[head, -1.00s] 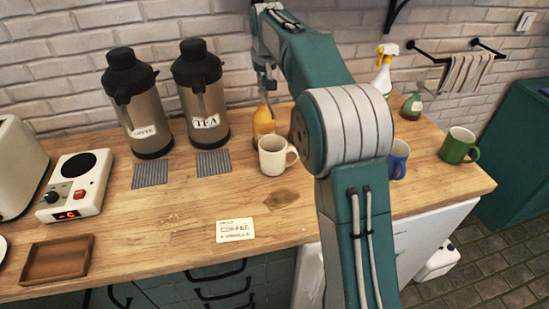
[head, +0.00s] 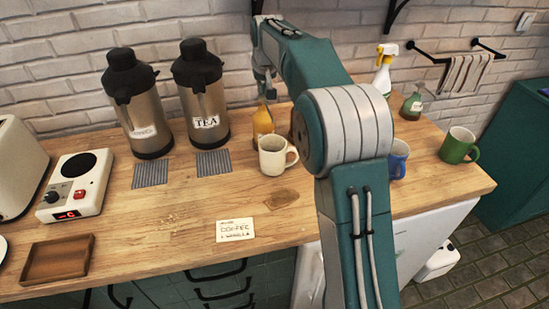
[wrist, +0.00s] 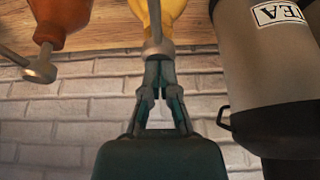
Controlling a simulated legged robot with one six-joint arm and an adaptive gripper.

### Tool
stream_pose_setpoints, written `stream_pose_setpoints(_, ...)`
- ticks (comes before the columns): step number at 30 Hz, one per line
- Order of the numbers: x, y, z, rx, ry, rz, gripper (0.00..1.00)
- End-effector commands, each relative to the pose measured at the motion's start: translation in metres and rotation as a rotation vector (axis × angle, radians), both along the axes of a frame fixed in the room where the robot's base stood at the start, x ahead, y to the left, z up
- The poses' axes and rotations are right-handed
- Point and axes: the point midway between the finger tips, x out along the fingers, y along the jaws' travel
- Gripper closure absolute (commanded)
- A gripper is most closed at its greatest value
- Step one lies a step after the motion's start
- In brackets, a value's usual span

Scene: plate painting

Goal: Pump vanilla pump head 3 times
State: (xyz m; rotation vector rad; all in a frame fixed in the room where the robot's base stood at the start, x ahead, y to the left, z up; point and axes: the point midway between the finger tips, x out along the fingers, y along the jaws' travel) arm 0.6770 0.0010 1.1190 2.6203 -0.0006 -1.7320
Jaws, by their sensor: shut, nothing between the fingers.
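The yellow bottle (head: 262,122), which I take to be the vanilla one, stands on the counter behind a white mug. In the wrist view, which looks upside down, its yellow body (wrist: 165,14) and grey pump head (wrist: 156,48) are at the top middle. My gripper (wrist: 158,62) is shut and empty, with its fingertips at the pump head, seemingly touching it. In the head view my gripper (head: 265,94) is right above the bottle, and the pump head is mostly hidden there.
The white mug (head: 272,157) stands just in front of the bottle. The tea flask (head: 203,100) is close on its left. An orange-brown pump bottle (wrist: 62,18) stands beside it in the wrist view. A note card (head: 235,230) lies near the front edge.

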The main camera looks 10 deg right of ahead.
Motion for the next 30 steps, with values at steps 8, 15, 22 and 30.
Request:
stream_pose_setpoints(8, 0.0, 0.0, 0.007, 0.0, 0.009, 0.0, 1.0)
stream_pose_setpoints(15, -0.001, 0.0, 0.021, 0.0, 0.005, 0.0, 1.0)
stream_pose_setpoints(22, -0.001, 0.0, 0.033, 0.0, 0.003, 0.0, 1.0)
stream_pose_setpoints(30, -0.001, 0.0, 0.035, 0.0, 0.003, 0.0, 1.0)
